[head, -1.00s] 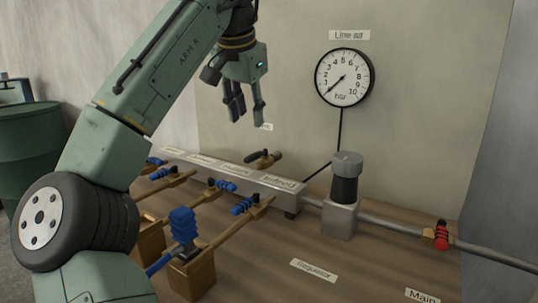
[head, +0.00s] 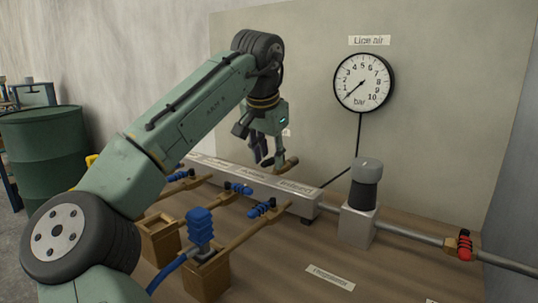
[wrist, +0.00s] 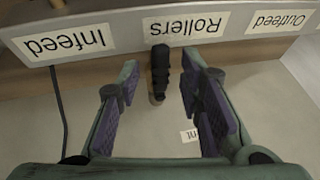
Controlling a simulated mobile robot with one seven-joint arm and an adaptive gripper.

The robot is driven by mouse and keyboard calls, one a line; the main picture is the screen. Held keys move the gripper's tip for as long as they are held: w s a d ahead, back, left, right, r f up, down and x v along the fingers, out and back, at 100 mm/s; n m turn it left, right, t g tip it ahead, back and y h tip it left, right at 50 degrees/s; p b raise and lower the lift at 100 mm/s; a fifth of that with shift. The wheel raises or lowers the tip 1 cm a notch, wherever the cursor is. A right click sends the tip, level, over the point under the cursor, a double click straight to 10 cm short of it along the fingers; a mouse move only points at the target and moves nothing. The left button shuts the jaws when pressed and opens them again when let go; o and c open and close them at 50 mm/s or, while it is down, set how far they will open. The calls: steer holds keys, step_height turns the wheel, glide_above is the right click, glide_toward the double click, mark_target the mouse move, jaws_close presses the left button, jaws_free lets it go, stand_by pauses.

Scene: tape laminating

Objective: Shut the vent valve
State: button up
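The vent valve has a dark ribbed handle on a brass body, behind the grey manifold; in the head view (head: 288,163) my gripper partly hides it. In the wrist view its black handle (wrist: 160,66) points towards the manifold, below the Rollers label. A white label (wrist: 190,135) ending in "nt" is partly covered by a finger. My gripper (head: 264,162) points down over the valve. In the wrist view my gripper (wrist: 162,72) is open, with its two sides left and right of the handle. I see no clear contact, and the height gap is hard to judge.
The manifold (wrist: 115,22) runs close to the fingertips. Blue-handled valves (head: 262,209) stand in front of it. The regulator (head: 361,200) and a red-handled valve (head: 465,245) are to the right. The gauge (head: 363,82) needle points low, to the lower left.

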steer(key=shift+c, duration=0.5)
jaws_close()
stand_by(0.3)
